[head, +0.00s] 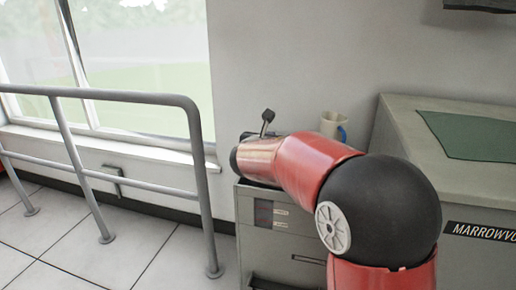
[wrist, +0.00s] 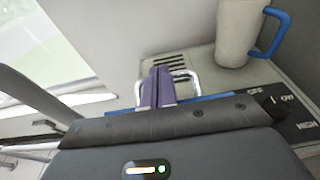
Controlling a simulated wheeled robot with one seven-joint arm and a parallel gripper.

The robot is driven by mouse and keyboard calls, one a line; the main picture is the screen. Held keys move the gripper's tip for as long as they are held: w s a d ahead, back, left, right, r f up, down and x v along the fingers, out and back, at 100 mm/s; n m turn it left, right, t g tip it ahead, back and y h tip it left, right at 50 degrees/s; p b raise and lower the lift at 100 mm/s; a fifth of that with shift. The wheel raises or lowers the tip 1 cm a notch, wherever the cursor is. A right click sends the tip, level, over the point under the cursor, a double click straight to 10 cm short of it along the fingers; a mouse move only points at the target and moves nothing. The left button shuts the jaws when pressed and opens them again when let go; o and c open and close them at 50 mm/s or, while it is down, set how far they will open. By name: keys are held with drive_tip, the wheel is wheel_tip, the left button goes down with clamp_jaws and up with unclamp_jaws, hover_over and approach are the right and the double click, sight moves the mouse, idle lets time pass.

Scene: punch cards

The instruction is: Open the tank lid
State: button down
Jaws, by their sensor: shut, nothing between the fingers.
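My gripper (wrist: 157,88) shows in the wrist view as two purple fingers pressed together, shut and empty. A shiny metal bar handle (wrist: 188,77) shows on both sides of the fingers, with its middle hidden behind them; I cannot tell whether they touch it. A blue edge (wrist: 205,101) runs near the handle's base, mostly hidden by the dark gripper body. This may be the tank lid, but its outline is not clear. In the head view my red arm covers the gripper and most of the top of the grey cabinet (head: 285,245).
A cream mug with a blue handle (wrist: 236,35) stands on the cabinet top; it also shows in the head view (head: 333,122). Vent slots (wrist: 168,64) and a dial panel (wrist: 290,105) are near. A grey railing (head: 200,180) stands left, a counter (head: 400,115) right.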

drive_tip(key=shift+w+d+r, duration=0.2)
drive_tip(key=shift+w+d, duration=0.05)
drive_tip(key=shift+w, duration=0.35)
drive_tip(key=shift+w+d+r, duration=0.2)
drive_tip(key=shift+w, duration=0.35)
drive_tip(key=shift+s+a, duration=0.1)
drive_tip(key=shift+s, duration=0.05)
idle(0.4)
